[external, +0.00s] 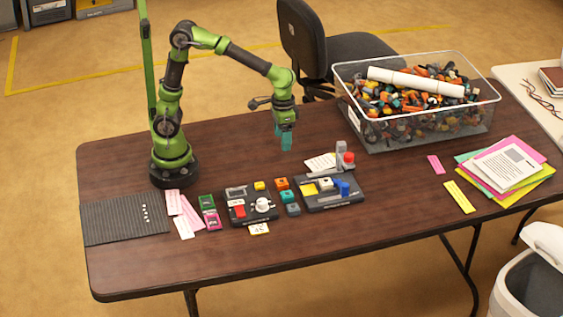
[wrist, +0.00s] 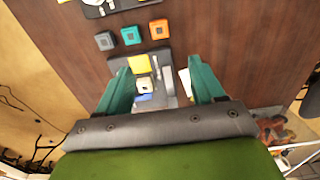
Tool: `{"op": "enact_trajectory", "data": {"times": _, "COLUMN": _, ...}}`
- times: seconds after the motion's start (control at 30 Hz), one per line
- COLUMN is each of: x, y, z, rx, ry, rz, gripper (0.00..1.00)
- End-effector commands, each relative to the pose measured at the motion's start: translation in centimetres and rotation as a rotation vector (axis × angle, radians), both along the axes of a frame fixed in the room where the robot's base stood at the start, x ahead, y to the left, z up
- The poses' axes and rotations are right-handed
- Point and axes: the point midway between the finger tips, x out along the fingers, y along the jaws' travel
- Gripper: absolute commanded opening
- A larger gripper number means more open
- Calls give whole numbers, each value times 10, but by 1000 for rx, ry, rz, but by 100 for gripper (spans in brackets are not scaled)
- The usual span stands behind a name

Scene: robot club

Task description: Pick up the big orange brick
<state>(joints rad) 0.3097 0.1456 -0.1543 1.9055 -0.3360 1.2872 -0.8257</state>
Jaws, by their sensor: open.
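The big orange brick (external: 281,184) stands on the table in a short row with a teal brick (external: 287,196) and a grey brick (external: 292,209), between two dark panels. In the wrist view the orange brick (wrist: 159,28) is at top centre, beside the teal brick (wrist: 131,35) and the grey brick (wrist: 105,41). My gripper (external: 286,147) hangs above the table, behind the row and apart from it. In the wrist view my gripper (wrist: 163,80) shows two teal fingers spread apart, with nothing held. The orange brick lies beyond the fingertips, not between them.
The right panel (external: 333,202) holds yellow, white and blue pieces. The left panel (external: 265,217) holds red, white and yellow pieces. A grey post and red-topped piece (external: 348,161) stand behind the right panel. A clear bin (external: 400,137) of parts is farther right.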

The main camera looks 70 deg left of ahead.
Motion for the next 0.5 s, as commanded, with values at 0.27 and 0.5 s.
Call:
{"op": "enact_trajectory", "data": {"times": 0.27, "x": -1, "y": 1, "z": -53, "rx": 4, "ry": 6, "rz": 7, "gripper": 68}}
{"op": "enact_trajectory", "data": {"times": 0.5, "x": -1, "y": 1, "z": -99, "rx": 3, "ry": 4, "rz": 6, "gripper": 68}}
